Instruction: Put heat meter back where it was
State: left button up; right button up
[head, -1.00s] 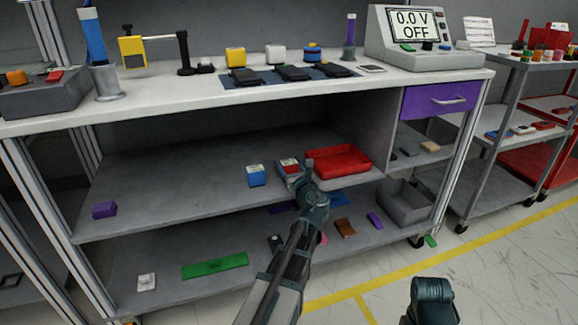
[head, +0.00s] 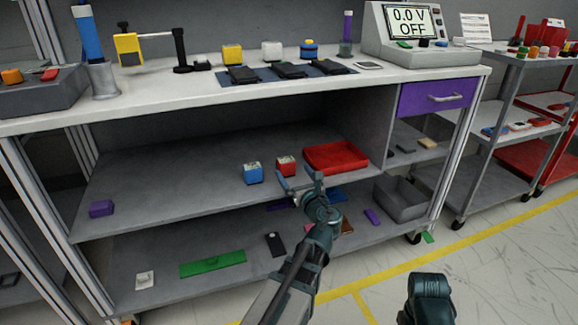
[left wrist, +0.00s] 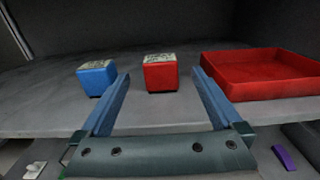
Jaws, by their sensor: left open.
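Two small labelled blocks stand on the middle shelf: a red one (head: 286,166) and a blue one (head: 253,174) to its left. My left gripper (head: 301,180) is open and empty at the shelf's front edge, near the red block. In the left wrist view the red block (left wrist: 161,76) shows between the open fingers, a little beyond them and apart from them. The blue block (left wrist: 97,77) shows outside the left finger.
A red tray (head: 372,166) sits right of the red block. A purple block (head: 102,209) is at the shelf's left end. The shelf (head: 180,190) is bare between. A grey bin (head: 422,203) and several flat items lie below. The worktop (head: 190,87) overhangs the shelf.

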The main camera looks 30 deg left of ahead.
pick_arm(q)
jog(key=shift+v, duration=2.1)
jog(key=s+d+f+n+g+h, duration=0.55)
jog(key=d+f+n, duration=0.45)
jog(key=f+n, duration=0.35)
jog(key=s+d+f+n+g+h, duration=0.3)
jog(key=s+d+f+n, duration=0.1)
jog(key=s+d, duration=0.3)
jog(key=s+d+f+n+g+h, duration=0.3)
jog(key=s+d, duration=0.4)
jog(key=d, duration=0.4)
jog(key=shift+f+n+h, duration=0.55)
jog(key=shift+f+n, duration=0.15)
jog(key=shift+n, duration=0.15)
